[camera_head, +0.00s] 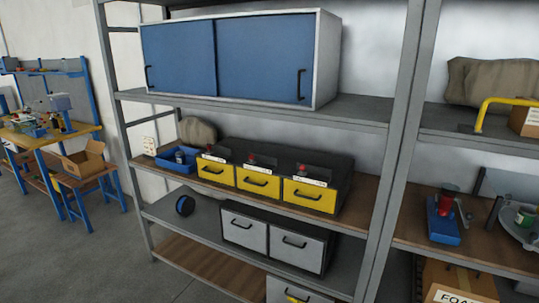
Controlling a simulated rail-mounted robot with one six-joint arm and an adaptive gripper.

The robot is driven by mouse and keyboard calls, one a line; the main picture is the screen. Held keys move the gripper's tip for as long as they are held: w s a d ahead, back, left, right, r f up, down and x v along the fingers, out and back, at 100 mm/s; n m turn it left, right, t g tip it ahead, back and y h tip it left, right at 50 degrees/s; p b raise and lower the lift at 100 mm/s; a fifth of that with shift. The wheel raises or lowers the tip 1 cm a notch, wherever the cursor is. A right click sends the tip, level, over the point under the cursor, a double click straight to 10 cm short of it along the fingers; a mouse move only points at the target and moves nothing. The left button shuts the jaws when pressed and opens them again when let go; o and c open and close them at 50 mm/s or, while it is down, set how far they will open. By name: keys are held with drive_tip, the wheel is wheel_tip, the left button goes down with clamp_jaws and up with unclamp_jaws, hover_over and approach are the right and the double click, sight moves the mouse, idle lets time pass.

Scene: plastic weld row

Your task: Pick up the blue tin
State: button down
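A dark round thing with a blue face (185,205) lies on the grey shelf below the yellow drawers, near its left end. It is small, and I cannot tell for sure whether it is the blue tin. No other clear blue tin shows. My gripper is not in view.
A drawer unit with yellow fronts (258,182) stands on the wooden shelf, beside a blue tray (172,163). A grey-fronted drawer unit (275,238) stands right of the round thing. A blue sliding-door cabinet (240,60) is above. Rack posts (392,150) border the bay.

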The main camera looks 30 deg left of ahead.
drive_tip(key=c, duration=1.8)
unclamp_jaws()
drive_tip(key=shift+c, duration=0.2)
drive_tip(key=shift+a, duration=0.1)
